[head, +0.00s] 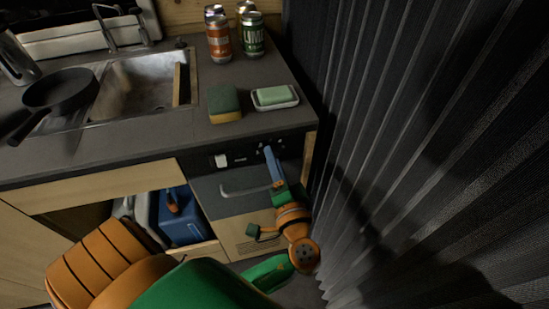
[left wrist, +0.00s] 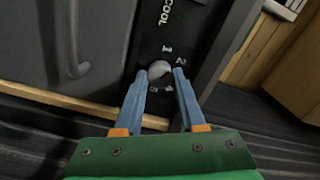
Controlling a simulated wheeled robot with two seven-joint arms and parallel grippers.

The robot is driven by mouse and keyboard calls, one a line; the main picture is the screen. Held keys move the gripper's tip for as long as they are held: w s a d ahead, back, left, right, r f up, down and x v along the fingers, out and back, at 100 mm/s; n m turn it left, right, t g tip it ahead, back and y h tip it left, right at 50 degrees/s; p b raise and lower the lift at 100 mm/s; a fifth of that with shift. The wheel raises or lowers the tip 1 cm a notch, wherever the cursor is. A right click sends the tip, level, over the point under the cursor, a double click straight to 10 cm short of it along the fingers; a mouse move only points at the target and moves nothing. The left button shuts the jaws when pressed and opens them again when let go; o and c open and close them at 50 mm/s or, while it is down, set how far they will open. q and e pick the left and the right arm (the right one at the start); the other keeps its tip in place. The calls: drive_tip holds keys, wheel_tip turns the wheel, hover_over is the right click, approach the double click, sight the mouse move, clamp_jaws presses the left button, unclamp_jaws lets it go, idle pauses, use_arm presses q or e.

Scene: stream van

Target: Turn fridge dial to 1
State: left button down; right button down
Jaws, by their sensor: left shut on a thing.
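The fridge dial (left wrist: 160,69) is a small pale round knob on the dark control panel, in the left wrist view. A mark that reads 1 is just above it, and other marks around it are partly covered by the fingers. I cannot tell which mark the dial points at. My left gripper (left wrist: 161,74) has its two blue fingers on either side of the dial and is shut on it. In the head view my left gripper (head: 267,151) reaches up to the fridge panel, and the dial is hidden there. My right gripper is not in view.
The fridge door (head: 235,205) with its bar handle (head: 245,190) is below the panel. The counter (head: 165,145) above holds a sponge (head: 224,104), a soap dish (head: 275,104), several cans and a black pan (head: 58,92). A dark pleated curtain (head: 420,150) hangs close on the right.

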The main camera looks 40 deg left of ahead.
use_arm(q)
drive_tip(key=n+b, duration=0.3)
drive_tip(key=shift+f+n+b, duration=0.25)
drive_tip(key=shift+n+b, duration=0.1)
drive_tip(key=shift+n, duration=0.05)
drive_tip(key=shift+r+n+b, duration=0.15)
drive_tip(key=shift+n+b, duration=0.7)
drive_tip(key=shift+n, duration=0.05)
drive_tip(key=c, duration=0.5)
unclamp_jaws()
